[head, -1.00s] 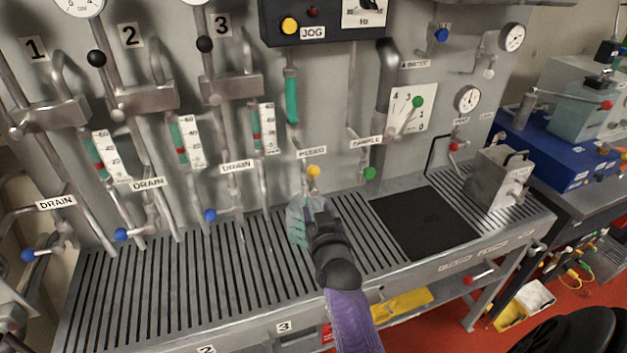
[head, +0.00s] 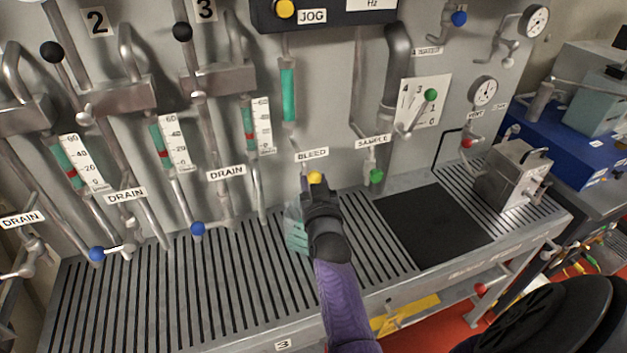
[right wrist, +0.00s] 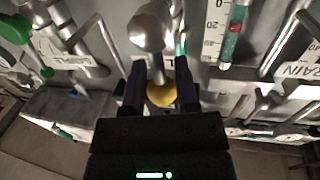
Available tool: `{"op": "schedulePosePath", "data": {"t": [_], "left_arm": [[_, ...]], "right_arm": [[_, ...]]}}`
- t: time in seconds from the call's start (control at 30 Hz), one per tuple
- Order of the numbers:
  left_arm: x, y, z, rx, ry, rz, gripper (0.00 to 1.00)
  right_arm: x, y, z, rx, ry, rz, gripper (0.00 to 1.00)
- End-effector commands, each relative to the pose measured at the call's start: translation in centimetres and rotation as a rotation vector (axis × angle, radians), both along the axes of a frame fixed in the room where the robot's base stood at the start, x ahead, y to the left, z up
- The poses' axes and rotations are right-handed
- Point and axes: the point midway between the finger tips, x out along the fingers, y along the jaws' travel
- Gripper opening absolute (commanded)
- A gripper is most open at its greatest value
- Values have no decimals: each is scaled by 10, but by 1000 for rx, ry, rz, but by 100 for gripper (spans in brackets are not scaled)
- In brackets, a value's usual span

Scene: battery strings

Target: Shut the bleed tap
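The bleed tap's yellow knob (head: 315,178) sits below the BLEED label (head: 312,155) on the grey panel. My right gripper (head: 318,190) is right at the knob in the head view and hides the parts below it. In the right wrist view the two dark fingers (right wrist: 160,85) are apart, with the yellow knob (right wrist: 161,94) between them. I cannot tell whether either finger touches it. A rounded metal fitting (right wrist: 150,30) shows just beyond the fingertips. My left gripper is not in view.
A green knob (head: 376,177) hangs right of the bleed tap under the SAMPLE label (head: 372,141). A blue drain knob (head: 197,229) is to the left. A teal cloth-like item (head: 296,230) lies beside my right gripper on the slotted bench (head: 180,300). A black mat (head: 430,228) lies to the right.

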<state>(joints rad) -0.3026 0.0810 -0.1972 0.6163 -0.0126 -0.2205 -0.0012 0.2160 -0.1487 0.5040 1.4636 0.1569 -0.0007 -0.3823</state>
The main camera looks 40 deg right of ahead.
Motion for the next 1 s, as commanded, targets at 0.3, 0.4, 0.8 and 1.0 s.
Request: {"op": "schedulePosePath", "data": {"t": [0.3, 0.4, 0.8, 1.0], "left_arm": [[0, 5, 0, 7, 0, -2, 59], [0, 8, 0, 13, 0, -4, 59], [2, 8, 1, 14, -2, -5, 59], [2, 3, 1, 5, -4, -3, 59]], "right_arm": [[0, 0, 2, -2, -4, -1, 0], [1, -1, 3, -4, -7, -1, 0], [1, -1, 7, -8, -16, -2, 0], [1, -1, 7, -8, -16, -2, 0]]}}
